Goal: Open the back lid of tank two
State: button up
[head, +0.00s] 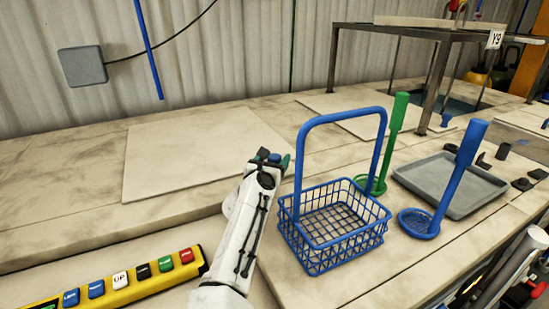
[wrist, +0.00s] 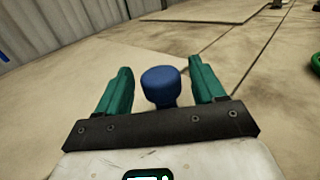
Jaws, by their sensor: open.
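My gripper (head: 272,157) reaches over the counter in the head view, at the right edge of a large pale flat panel (head: 175,155). In the wrist view, its two green fingers (wrist: 161,72) are open. A blue round knob (wrist: 164,84) stands between them, with a gap visible on each side. The knob also shows as a small blue cap (head: 263,154) in the head view. My gripper hides its base and what it is fixed to. A second pale panel (head: 345,112) lies farther right. No mark shows which panel belongs to tank two.
A blue wire basket (head: 330,250) with a tall handle stands right of my arm. A yellow button box (head: 105,285) is at front left. A raised frame (head: 440,37) stands at back right.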

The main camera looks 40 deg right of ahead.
jog(key=shift+w+d, duration=0.2)
jog(key=shift+d, duration=0.15)
grip_shut()
dwell(0.5)
